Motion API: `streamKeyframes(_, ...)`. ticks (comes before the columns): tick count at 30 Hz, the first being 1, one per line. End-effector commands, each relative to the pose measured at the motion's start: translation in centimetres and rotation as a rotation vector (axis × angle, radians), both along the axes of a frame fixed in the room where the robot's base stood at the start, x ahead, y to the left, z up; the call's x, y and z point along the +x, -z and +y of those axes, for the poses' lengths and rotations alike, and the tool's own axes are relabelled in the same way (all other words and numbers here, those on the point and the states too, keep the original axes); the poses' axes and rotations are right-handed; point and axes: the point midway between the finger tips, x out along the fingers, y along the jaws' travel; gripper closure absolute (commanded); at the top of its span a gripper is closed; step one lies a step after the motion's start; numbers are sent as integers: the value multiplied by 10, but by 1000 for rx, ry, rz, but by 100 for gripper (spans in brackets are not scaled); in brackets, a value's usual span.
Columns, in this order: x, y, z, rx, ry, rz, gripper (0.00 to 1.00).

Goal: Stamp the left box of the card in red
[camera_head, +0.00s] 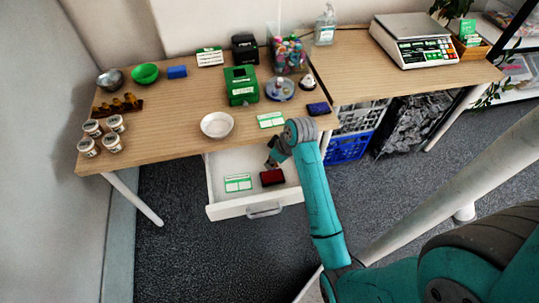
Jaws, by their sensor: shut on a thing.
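My gripper (271,163) is over the open drawer, just above and behind the red ink pad (272,177). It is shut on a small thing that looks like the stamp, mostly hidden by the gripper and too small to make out. The red pad lies in the right part of the drawer (239,208). A white card with green print and boxes (238,183) lies flat in the drawer, left of the pad. Any marks in its boxes are too small to tell. Another green and white card (270,119) lies on the table near its front edge.
A dark blue pad (318,108), a white bowl (216,125), a green box (241,86) and a round stand (280,89) are on the table (180,110). Tubs (112,143) stand at the left. The table's front edge overhangs the drawer's back.

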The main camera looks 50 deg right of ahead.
Motion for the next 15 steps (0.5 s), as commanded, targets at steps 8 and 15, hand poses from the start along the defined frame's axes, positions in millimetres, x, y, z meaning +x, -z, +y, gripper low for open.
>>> streamKeyframes(8, -1, 28, 1, 1, -1, 2, 98)
streamKeyframes(15, 0, 45, 0, 0, -1, 1, 98)
